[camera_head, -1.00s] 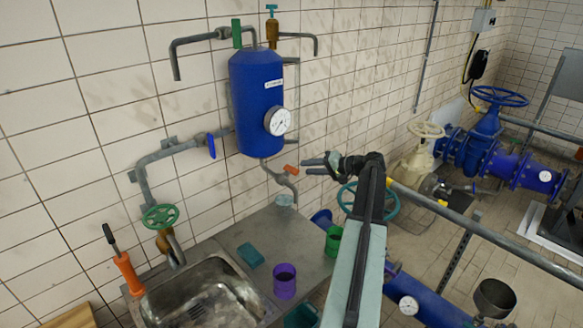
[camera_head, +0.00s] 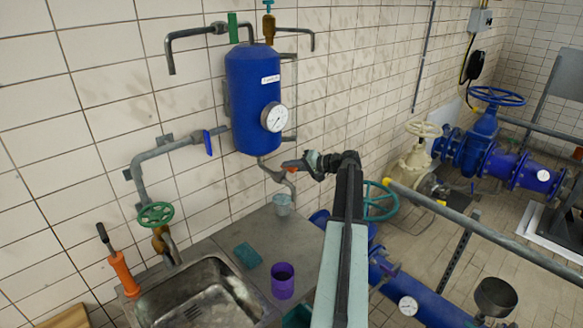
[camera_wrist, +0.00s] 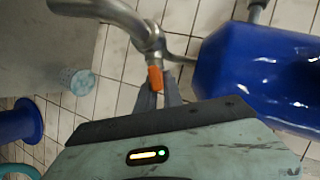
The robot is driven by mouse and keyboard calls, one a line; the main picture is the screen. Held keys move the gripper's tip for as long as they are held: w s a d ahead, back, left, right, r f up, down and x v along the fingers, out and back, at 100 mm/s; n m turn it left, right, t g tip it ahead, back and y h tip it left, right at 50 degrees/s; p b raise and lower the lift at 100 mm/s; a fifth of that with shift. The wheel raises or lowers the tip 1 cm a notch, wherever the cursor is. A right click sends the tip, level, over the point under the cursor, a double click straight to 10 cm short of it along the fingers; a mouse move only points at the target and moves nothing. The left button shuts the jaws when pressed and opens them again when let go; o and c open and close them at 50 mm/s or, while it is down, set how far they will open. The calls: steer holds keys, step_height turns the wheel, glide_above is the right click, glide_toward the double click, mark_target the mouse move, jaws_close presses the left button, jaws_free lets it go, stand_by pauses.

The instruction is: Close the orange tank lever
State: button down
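The orange tank lever (camera_head: 290,165) sits on the bent grey outlet pipe under the blue tank (camera_head: 255,100). In the wrist view the orange lever (camera_wrist: 155,78) points down from the pipe joint toward my gripper (camera_wrist: 159,92). The two fingers show on either side of the lever's end, with a gap between them; whether they touch it I cannot tell. In the head view my gripper (camera_head: 301,163) is right at the lever, coming from the right, and partly covers it. The blue tank (camera_wrist: 265,70) is close on the right in the wrist view.
A clear cup (camera_head: 283,205) stands on the counter below the outlet. A purple cup (camera_head: 283,281) and a teal sponge (camera_head: 247,256) are beside the sink (camera_head: 200,295). The tiled wall is close behind the tank. A grey rail (camera_head: 480,235) runs at right.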

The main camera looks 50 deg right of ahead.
steer(key=m+g+h+p, duration=0.1)
steer(key=p, duration=0.2)
steer(key=shift+r+p, duration=0.35)
steer(key=shift+r, duration=0.05)
steer(key=m+g+h+p, duration=0.1)
steer(key=g+p, duration=0.1)
steer(key=p, duration=0.2)
steer(key=shift+r+m, duration=0.1)
steer(key=shift+m, duration=0.2)
steer(key=m+g+h+p, duration=0.1)
steer(key=g+p, duration=0.2)
steer(key=p, duration=0.1)
steer(key=shift+m, duration=0.4)
steer(key=shift+f+m+g+h+p, duration=0.25)
steer(key=shift+m+g+p, duration=0.2)
steer(key=shift+g+p, duration=0.35)
steer(key=shift+f+m+g+h+p, duration=0.2)
steer(key=shift+m+g+p, duration=0.35)
steer(key=shift+g, duration=0.45)
steer(key=shift+a, duration=0.1)
steer(key=c, duration=1.5)
jaws_free()
